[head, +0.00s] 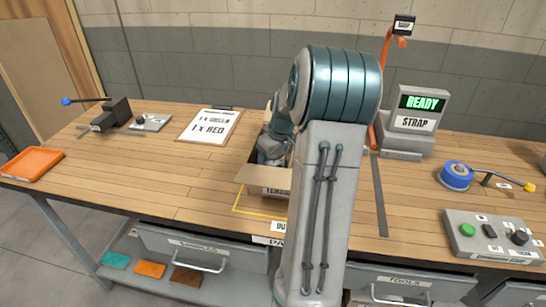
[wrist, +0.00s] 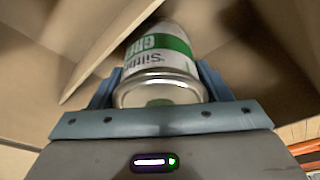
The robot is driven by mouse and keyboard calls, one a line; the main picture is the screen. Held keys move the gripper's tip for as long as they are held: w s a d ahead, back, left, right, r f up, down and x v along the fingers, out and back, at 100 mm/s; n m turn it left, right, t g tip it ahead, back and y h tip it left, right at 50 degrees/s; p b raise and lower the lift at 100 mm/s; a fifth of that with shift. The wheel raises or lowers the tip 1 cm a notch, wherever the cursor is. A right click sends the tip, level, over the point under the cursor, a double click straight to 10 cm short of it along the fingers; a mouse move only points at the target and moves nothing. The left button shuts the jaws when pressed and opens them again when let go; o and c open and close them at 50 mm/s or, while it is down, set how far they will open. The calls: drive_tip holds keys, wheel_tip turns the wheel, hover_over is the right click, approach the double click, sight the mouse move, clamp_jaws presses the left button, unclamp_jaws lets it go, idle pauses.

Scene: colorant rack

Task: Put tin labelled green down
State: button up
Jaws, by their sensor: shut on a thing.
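The tin labelled green (wrist: 158,62) is white with a green band on which the letters "GRE" show. It sits between the two blue fingers of my gripper (wrist: 157,80), which is shut on it. Brown cardboard walls and flaps (wrist: 62,45) surround the tin in the wrist view. In the head view my arm reaches down into the open cardboard box (head: 262,178) on the workbench. The tin is hidden there by my arm and the box. I cannot tell whether the tin touches the box floor.
A clipboard (head: 209,126) listing items, one of them "1 x RED", lies left of the box. An orange tray (head: 32,163) is at the far left. The strap machine (head: 415,122) reads "READY" at right. The bench (head: 150,175) left of the box is clear.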

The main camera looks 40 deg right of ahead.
drive_tip(key=shift+f, duration=0.15)
drive_tip(key=o, duration=0.9)
drive_tip(key=shift+r, duration=0.35)
drive_tip(key=v, duration=1.1)
drive_tip(key=shift+r, duration=0.35)
